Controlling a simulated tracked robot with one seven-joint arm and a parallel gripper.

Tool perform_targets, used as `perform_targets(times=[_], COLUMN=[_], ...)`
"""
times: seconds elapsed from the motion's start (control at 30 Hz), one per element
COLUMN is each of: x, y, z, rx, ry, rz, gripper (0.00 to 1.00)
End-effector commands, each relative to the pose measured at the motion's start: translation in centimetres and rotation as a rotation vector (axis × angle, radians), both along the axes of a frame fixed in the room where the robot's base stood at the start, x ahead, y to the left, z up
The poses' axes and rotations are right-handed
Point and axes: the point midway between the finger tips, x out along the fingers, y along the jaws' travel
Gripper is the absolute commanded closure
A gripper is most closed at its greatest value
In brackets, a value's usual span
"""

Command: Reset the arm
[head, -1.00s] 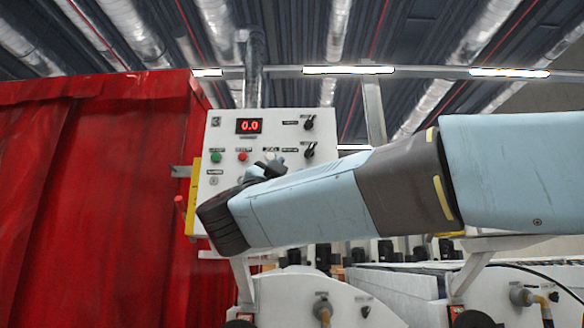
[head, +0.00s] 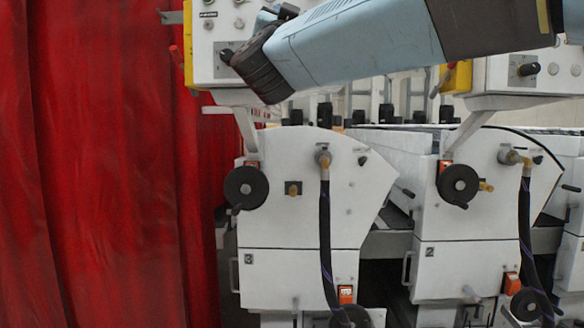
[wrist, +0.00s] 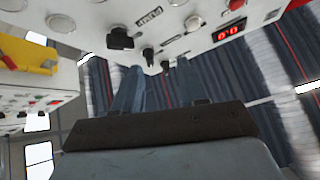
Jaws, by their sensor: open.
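My arm (head: 350,45) crosses the top right of the head view, in front of the machines. My gripper (wrist: 157,75) shows in the wrist view as two grey-blue fingers spread apart beyond a dark bar, with nothing seen between them. In the head view my gripper is mostly hidden behind the arm's dark end joint. The white control panel (wrist: 185,32) fills the top of the wrist view, upside down and close to the fingertips. Its red display (wrist: 229,31) reads 0.0. Whether the fingers touch the panel I cannot tell.
A red curtain (head: 100,160) hangs along the left. White machine units marked 3 (head: 300,205) and 2 (head: 465,215) stand below the arm, with black handwheels (head: 246,188) and hoses. A second control panel (head: 535,72) is at the right. A yellow part (wrist: 28,55) shows at left.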

Motion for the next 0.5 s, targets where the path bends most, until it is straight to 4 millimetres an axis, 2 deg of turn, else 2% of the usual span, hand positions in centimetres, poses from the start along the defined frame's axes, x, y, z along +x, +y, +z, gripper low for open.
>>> perform_targets(times=[0.17,0.27,0.37,0.5], x=[1.0,1.3,1.4,0.8], y=[-1.0,-1.8,-3.0,-5.5], z=[-3.7,-6.7,-10.3,-16.2], rx=[-0.170,-0.255,-0.329,-0.409], ry=[0.126,0.226,0.345,0.541], rz=[0.125,0.183,0.231,0.279], gripper=[0.58,0.58,0.58,0.58])
